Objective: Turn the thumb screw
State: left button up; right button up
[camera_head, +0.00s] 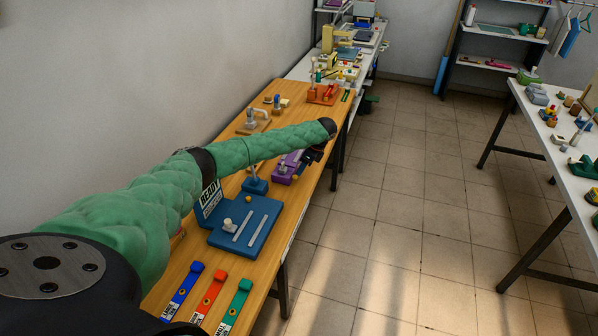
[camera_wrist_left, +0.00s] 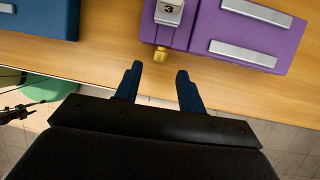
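A small brass thumb screw (camera_wrist_left: 160,54) sticks out from the near side of a purple fixture (camera_wrist_left: 245,30), below a grey block (camera_wrist_left: 169,12) marked "3". My left gripper (camera_wrist_left: 157,76) is open and empty. Its two dark blue fingertips lie just short of the screw in the picture, one to each side of it, with no contact visible. In the head view the purple fixture (camera_head: 284,172) is partly behind my left forearm and gripper (camera_head: 314,154), and the screw cannot be made out there. My right gripper is not in view.
A blue fixture (camera_head: 262,232) with a "READY" sign (camera_head: 210,198) stands nearer on the wooden table (camera_head: 190,262). Blue, red and green strips (camera_head: 208,293) lie at its front. An orange fixture (camera_head: 322,94) is farther back. Open tiled floor (camera_head: 400,200) lies to the right.

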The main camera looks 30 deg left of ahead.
aim_at(295, 177)
pick_arm(q)
jog(key=shift+p+x, duration=0.8)
jog(key=shift+x, duration=1.35)
grip_shut()
